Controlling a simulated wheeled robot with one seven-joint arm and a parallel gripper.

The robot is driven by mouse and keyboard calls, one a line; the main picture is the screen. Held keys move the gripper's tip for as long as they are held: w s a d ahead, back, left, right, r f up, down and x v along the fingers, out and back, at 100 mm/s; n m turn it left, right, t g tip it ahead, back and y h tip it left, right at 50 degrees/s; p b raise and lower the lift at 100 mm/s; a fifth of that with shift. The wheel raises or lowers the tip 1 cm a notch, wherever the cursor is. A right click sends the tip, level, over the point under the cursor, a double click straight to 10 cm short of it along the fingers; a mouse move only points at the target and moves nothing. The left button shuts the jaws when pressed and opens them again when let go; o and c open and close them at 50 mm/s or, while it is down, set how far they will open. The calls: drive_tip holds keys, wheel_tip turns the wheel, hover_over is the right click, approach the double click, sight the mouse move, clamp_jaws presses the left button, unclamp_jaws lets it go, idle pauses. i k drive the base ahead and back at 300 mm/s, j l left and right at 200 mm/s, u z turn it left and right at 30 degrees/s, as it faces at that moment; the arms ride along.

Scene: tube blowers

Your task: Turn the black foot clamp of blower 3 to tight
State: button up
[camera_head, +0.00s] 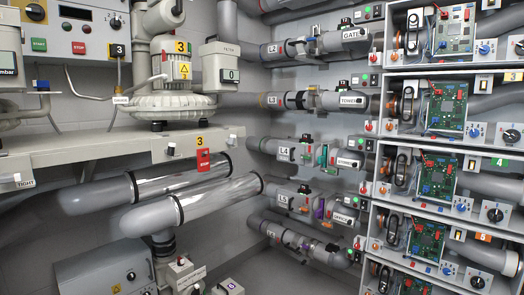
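Blower 3 (172,100) is a cream, ribbed, round machine on a light shelf (110,150) at the upper left, with a yellow label "3" on its motor. A small black foot (158,126) shows under its front rim, on the shelf top; I cannot tell whether it is the clamp or how it is set. My gripper is not in view.
Clear and grey pipes (185,178) run below the shelf. A control panel (72,32) is at the upper left. Labelled pipes (300,148) with valves line the back wall. Racks with circuit boards (445,105) fill the right. A grey cabinet (105,272) stands at the lower left.

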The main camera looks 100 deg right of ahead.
sight(169, 151)
drive_tip(key=z, duration=0.5)
drive_tip(key=k+l+z, duration=0.1)
drive_tip(key=z, duration=0.35)
drive_tip(key=l+z, duration=0.1)
drive_tip(key=z, duration=0.4)
drive_tip(key=k+l+z, duration=0.1)
drive_tip(key=z, duration=0.4)
drive_tip(key=l+z, duration=0.15)
drive_tip(key=z, duration=0.3)
drive_tip(key=l+z, duration=0.1)
drive_tip(key=z, duration=0.4)
drive_tip(key=l+z, duration=0.1)
drive_tip(key=z, duration=0.4)
